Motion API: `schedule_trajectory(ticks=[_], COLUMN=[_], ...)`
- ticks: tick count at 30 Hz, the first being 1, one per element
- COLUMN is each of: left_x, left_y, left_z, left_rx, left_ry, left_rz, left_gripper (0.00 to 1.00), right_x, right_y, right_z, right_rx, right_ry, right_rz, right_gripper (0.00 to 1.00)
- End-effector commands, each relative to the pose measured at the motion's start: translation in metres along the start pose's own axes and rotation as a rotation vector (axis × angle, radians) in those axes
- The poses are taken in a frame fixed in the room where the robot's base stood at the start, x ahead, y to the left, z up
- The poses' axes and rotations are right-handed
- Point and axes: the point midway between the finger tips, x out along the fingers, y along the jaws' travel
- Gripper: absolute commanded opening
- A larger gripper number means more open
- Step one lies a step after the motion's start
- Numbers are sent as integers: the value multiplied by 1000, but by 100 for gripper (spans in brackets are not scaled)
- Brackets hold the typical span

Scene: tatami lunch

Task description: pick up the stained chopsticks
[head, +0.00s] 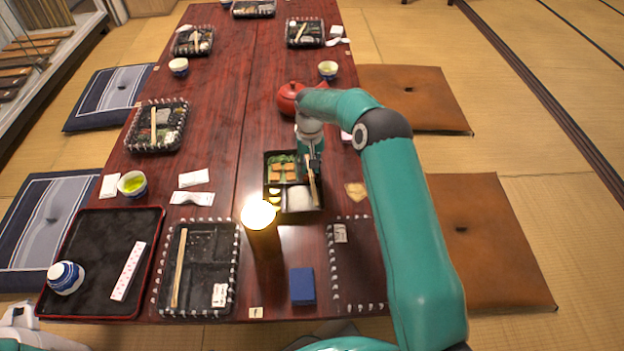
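A pair of pale chopsticks (178,268) lies lengthwise on an emptied black bento tray (212,274) at the front of the table. Another pair of chopsticks (312,188) is at the right side of a filled bento box (270,187), directly below my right gripper (314,160). I cannot make out stains on either pair. The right gripper points down with its fingertips at the top end of that pair. Its fingers are small and partly hidden by the wrist, so I cannot tell whether they grip it. My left gripper is not in view.
A glowing lamp (262,240) stands close to the filled bento. A red-rimmed tray (85,222) holds an overturned cup (66,278). The table's centre farther back is clear.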

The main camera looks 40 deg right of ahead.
Motion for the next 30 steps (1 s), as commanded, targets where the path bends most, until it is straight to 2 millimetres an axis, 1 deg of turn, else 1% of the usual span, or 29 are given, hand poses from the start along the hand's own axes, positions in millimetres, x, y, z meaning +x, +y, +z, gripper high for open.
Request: schedule_trajectory(ticks=[2, 6, 16, 20, 23, 26, 29, 30], left_x=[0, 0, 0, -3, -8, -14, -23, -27], left_y=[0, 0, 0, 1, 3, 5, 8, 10], left_z=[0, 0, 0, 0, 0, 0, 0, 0], left_rx=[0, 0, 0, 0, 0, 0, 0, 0], left_ry=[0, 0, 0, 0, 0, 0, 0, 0], left_rz=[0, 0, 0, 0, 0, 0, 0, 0], left_gripper=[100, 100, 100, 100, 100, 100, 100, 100], right_x=[-1, -1, -1, -7, -18, -37, -61, -72], right_y=[0, 0, 0, 0, -1, -1, -1, 0], right_z=[0, 0, 0, 0, 0, -1, -1, -1], right_rx=[0, -1, -1, -1, -1, -1, 0, 0], right_ry=[0, 0, 0, 1, 2, 4, 5, 4], right_rz=[0, 0, 0, 0, 0, -1, -1, -1], right_gripper=[23, 0, 0, 0, 0, 0, 0, 0])
